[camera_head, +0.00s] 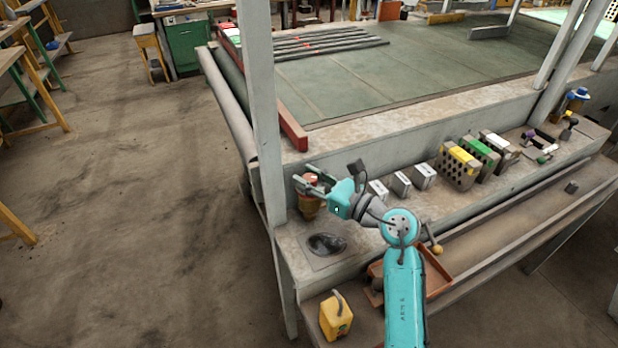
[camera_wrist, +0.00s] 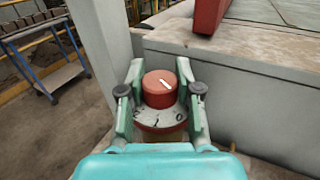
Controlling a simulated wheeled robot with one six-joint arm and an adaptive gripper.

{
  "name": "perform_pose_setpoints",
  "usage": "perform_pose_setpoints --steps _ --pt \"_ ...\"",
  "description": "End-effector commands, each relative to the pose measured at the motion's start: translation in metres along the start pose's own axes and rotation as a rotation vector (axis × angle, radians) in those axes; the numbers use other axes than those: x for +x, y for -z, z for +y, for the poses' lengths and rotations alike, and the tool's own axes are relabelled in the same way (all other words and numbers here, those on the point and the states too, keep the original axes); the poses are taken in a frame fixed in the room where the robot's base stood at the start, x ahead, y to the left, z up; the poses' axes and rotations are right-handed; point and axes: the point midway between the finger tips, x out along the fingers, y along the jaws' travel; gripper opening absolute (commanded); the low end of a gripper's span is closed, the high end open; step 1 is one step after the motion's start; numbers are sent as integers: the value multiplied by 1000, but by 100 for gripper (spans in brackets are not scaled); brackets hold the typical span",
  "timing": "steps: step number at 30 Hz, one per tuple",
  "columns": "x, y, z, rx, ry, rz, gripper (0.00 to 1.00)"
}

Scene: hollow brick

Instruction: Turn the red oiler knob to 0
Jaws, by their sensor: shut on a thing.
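The red oiler knob (camera_wrist: 159,88) is a round red cap with a white pointer line. In the wrist view it sits above a round dial plate (camera_wrist: 160,120) with dark marks. The pointer slants toward the upper left and lower right; which mark it points at is unclear. My gripper (camera_wrist: 159,84) has one finger on each side of the knob and is shut on it. In the head view the oiler (camera_head: 309,203) is an amber body at the shelf's left end by the post, and my gripper (camera_head: 308,184) reaches it from the right, partly hiding the knob.
A grey post (camera_head: 262,120) stands close to the oiler. Small white-topped blocks (camera_head: 401,183) and hollow bricks (camera_head: 458,166) line the shelf to the right. A dark oval plate (camera_head: 326,244) lies in front. A yellow can (camera_head: 335,317) and an orange tray (camera_head: 438,279) are lower down.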

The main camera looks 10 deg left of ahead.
Motion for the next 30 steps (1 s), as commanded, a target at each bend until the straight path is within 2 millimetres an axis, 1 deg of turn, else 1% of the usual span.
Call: perform_pose_setpoints --steps 4,5,6,7,8,16,20,23,30 --pt "0 0 0 0 0 0 0" --pt "0 0 0 0 0 0 38" --pt "0 0 0 0 0 0 48" --pt "0 0 0 0 0 0 56" --pt "0 0 0 0 0 0 60" --pt "0 0 0 0 1 0 60" --pt "-7 1 0 1 2 1 60" --pt "-20 0 -1 0 5 0 60" --pt "-67 1 -1 1 5 0 60"
